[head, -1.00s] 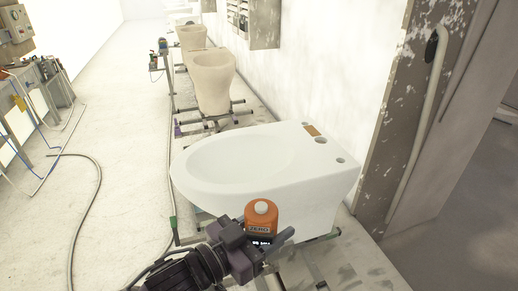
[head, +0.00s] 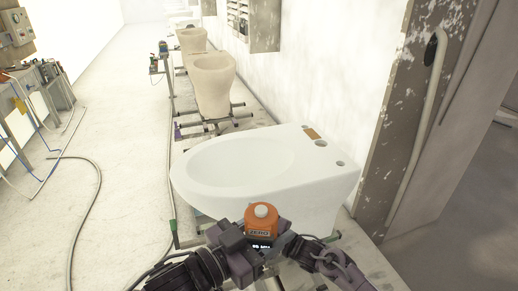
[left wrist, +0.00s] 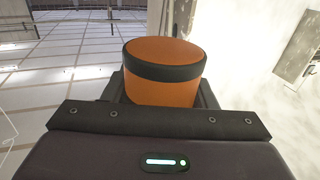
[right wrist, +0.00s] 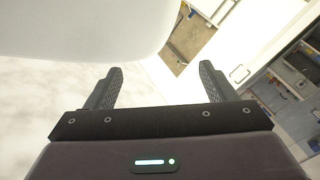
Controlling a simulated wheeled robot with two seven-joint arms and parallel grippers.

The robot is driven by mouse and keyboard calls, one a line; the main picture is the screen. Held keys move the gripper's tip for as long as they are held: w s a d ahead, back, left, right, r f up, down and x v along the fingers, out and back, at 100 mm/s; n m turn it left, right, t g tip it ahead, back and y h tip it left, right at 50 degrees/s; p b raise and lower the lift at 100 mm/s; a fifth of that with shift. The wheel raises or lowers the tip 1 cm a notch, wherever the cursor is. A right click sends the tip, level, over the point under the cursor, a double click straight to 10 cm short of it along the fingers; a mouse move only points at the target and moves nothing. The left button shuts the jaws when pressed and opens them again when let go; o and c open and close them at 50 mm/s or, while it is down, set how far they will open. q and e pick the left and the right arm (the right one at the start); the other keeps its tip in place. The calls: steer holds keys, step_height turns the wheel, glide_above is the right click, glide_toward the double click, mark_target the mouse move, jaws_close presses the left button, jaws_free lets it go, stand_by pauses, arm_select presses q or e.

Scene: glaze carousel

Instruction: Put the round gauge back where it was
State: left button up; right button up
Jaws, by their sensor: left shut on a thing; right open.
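The round gauge (head: 261,221) is an orange cylinder with a dark band, a pale knob on top and a "ZERO" label. My left gripper (head: 262,246) is shut on it and holds it at the near side of the white toilet bowl (head: 240,167). In the left wrist view the orange gauge (left wrist: 165,72) sits between the fingers, which are mostly hidden behind it. My right gripper (head: 312,247) is just right of the gauge in the head view. In the right wrist view its fingers (right wrist: 160,88) are apart with nothing between them.
Beige unglazed bowls (head: 212,84) stand on metal frames farther back along the wall. A small stand (head: 163,60) carries a device at the back. A hose (head: 88,200) lies on the floor at left. A worn door frame (head: 395,120) stands at right.

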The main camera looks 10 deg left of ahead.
steer(key=s+a+r+n+g+h, duration=0.1)
steer(key=s+a+r+n+g, duration=0.35)
steer(key=r, duration=0.35)
steer(key=s+a+r+n+g+h, duration=0.2)
steer(key=s+a+r+n+g, duration=0.15)
steer(key=r+n, duration=0.35)
steer(key=s+a+r+n+g+h, duration=0.1)
steer(key=s+a+r+n+g, duration=0.3)
steer(key=r, duration=0.5)
arm_select(q)
steer(key=shift+s, duration=0.1)
arm_select(e)
steer(key=m+t+h, duration=0.2)
steer(key=t+h, duration=0.3)
steer(key=h, duration=0.8)
glide_toward(259, 210)
steer(key=shift+n, duration=0.25)
step_height(259, 210, down, 10)
steer(key=shift+d+f, duration=0.15)
steer(key=shift+f, duration=0.1)
